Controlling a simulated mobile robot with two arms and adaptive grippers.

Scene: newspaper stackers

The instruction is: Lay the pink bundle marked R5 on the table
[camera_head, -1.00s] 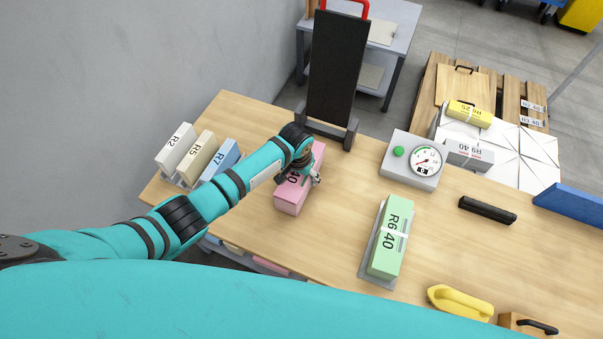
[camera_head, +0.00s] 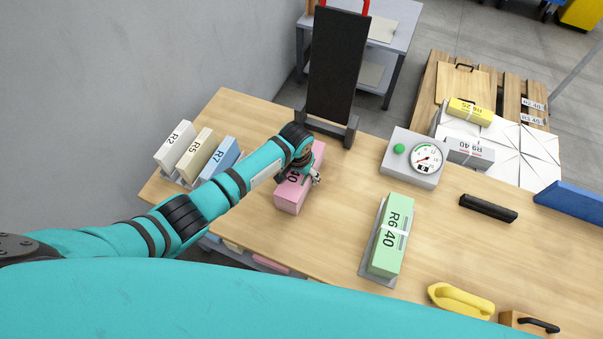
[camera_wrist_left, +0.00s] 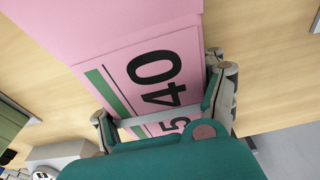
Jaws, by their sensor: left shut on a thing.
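The pink bundle (camera_head: 292,196) rests on or just above the wooden table (camera_head: 330,232), left of its middle; I cannot tell whether it touches. My left gripper (camera_head: 299,177) is shut on the pink bundle from above and hides part of its label. In the left wrist view the pink bundle (camera_wrist_left: 140,45) fills the middle, with "40", part of a "5" and a green stripe showing. The fingers of my left gripper (camera_wrist_left: 168,105) lie on both sides of it. My right gripper is not in view.
Upright bundles R2 (camera_head: 172,146), R5 (camera_head: 194,156) and R7 (camera_head: 217,160) stand at the left. A black hand truck (camera_head: 336,75) is behind. A green bundle R6 (camera_head: 392,237), a dial scale (camera_head: 412,160) and a black bar (camera_head: 488,208) are to the right. Table between pink and green is clear.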

